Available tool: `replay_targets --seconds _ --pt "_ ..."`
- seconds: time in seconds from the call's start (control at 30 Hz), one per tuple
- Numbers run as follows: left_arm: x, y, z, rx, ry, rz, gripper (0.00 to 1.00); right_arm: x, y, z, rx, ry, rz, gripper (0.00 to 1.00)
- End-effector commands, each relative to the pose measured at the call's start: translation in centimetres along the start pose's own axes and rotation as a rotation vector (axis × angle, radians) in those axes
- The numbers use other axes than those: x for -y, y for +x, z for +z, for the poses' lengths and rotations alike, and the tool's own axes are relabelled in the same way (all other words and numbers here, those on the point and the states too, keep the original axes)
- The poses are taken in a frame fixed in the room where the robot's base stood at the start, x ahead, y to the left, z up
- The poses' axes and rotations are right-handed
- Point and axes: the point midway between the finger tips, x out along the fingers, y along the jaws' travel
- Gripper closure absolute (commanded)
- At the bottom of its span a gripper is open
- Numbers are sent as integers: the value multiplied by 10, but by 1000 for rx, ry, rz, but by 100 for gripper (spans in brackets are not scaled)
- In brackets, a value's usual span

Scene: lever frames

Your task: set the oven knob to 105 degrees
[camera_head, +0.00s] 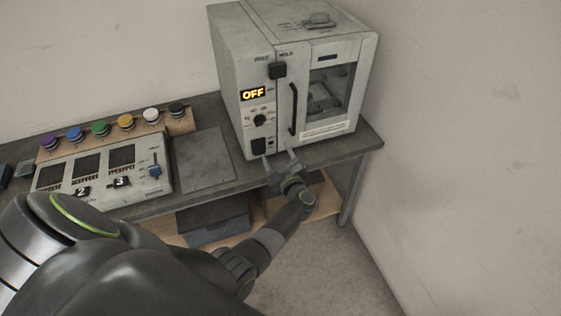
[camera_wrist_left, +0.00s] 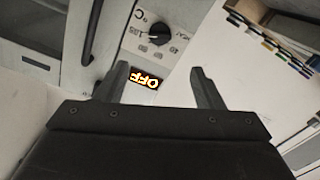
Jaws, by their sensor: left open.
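The white oven (camera_head: 240,70) stands on the table against the back wall, with its display (camera_head: 253,94) lit "OFF". The black oven knob (camera_head: 260,119) is below that display, with dial marks around it. In the left wrist view the knob (camera_wrist_left: 158,33) and the "OFF" display (camera_wrist_left: 146,79) appear upside down; the knob is beyond the fingertips. My left gripper (camera_head: 278,159) is open and empty, in front of the oven's lower front and below the knob in the head view. It also shows in the left wrist view (camera_wrist_left: 160,70), apart from the knob. My right gripper is not in view.
The oven door has a black vertical handle (camera_head: 293,109) right of the knob. A control panel (camera_head: 105,170) with screens and a slider stands left, behind it a row of coloured buttons (camera_head: 100,128). A flat grey plate (camera_head: 203,160) lies between panel and oven. A wall rises on the right.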

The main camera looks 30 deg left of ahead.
Motion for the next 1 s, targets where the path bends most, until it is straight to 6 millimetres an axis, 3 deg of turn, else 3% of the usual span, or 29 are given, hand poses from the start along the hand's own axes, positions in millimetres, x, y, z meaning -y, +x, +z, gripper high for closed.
replay_targets --seconds 0.23,0.83,0.93,1.0 --pt "0 -24 1 0 0 0 38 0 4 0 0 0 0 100" --pt "1 -26 2 1 3 4 38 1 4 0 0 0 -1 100" --pt "12 -29 20 14 31 44 38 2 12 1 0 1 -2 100" --pt "28 -35 46 42 74 111 38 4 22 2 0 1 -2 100"
